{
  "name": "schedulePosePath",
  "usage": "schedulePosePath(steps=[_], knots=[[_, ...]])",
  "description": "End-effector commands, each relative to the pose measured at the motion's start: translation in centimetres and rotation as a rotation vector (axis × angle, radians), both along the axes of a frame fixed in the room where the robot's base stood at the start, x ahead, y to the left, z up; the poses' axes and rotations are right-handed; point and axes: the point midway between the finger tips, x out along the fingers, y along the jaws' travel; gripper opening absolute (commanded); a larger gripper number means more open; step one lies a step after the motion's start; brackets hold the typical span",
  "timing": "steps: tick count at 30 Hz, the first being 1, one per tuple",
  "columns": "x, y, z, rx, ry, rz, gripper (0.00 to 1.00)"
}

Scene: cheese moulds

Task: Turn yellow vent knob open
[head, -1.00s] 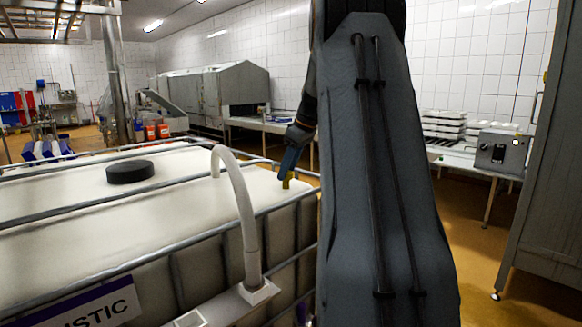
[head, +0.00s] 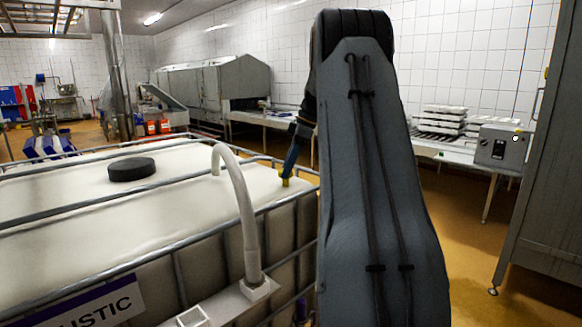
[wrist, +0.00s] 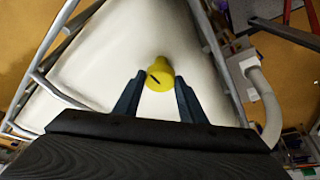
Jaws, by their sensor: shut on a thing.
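The yellow vent knob (wrist: 159,72) stands on the white tank top (wrist: 110,70) near a corner, with a short dark diagonal mark on its face in the wrist view. In the head view the knob (head: 286,181) is small, at the tank's right end. My gripper (wrist: 159,80) is shut on the knob, one dark finger on each side of it. In the head view my gripper (head: 290,165) points down onto the knob from above, and the fingers look narrow, so the grip itself is hard to see there.
A grey metal cage rail (head: 200,228) runs round the tank. A pale curved pipe (head: 243,215) rises beside the knob's side of the tank. A black round lid (head: 131,169) lies on the tank top. A bench with stacked white trays (head: 444,120) stands at the right.

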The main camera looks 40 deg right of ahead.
Motion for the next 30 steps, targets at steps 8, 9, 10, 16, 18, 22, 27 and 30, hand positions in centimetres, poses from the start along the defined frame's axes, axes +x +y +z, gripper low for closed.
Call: schedulePosePath(steps=[8,9,10,16,18,22,27,30], knots=[[-0.1,-0.4,0.1,-0.009,-0.003,-0.004,0.40],[-0.1,-0.4,0.1,-0.009,-0.003,-0.004,0.47],[-0.1,-0.4,0.1,-0.008,-0.003,-0.004,0.52],[0.1,0.0,0.1,-0.005,-0.002,0.000,0.55],[0.1,0.0,0.1,-0.004,-0.001,0.001,0.55],[0.0,-0.2,0.6,-0.004,-0.003,0.000,0.55],[-0.6,-1.0,2.7,-0.006,-0.004,-0.002,0.55],[-1.1,-1.7,4.3,-0.005,-0.003,-0.004,0.55]])
